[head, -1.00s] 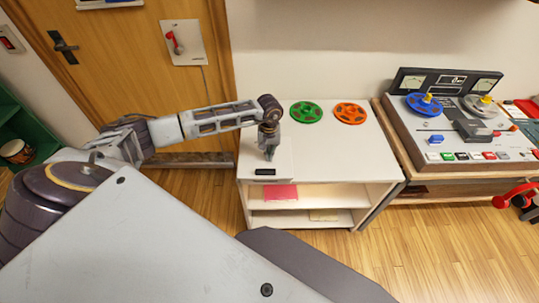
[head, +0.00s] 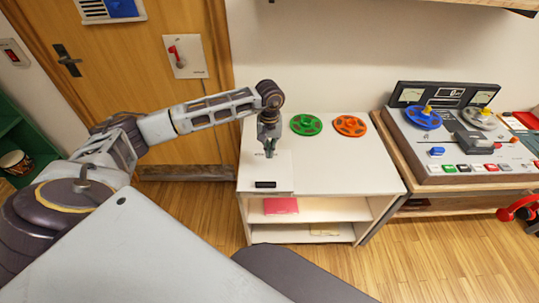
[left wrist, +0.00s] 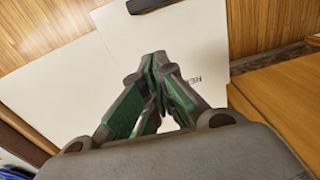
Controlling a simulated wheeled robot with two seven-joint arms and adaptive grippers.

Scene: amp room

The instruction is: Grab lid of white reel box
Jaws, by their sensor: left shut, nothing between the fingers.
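The white reel box (head: 278,170) lies flat on the left part of the white shelf unit's top. A black handle or tab (head: 265,184) sits at its front edge. In the left wrist view the white box (left wrist: 85,85) shows with partly hidden dark lettering, and the black tab (left wrist: 148,4) is at the top edge. The lid appears closed; its seam is too small to see. My left gripper (head: 269,153) is above the back part of the box, pointing down. Its green-padded fingers (left wrist: 157,58) are shut and empty. My right gripper is not in view.
A green reel (head: 306,124) and an orange reel (head: 350,126) lie behind and right of the box. A tape machine (head: 460,130) stands further right. A pink item (head: 281,206) is on the shelf below. The shelf top's right front is clear.

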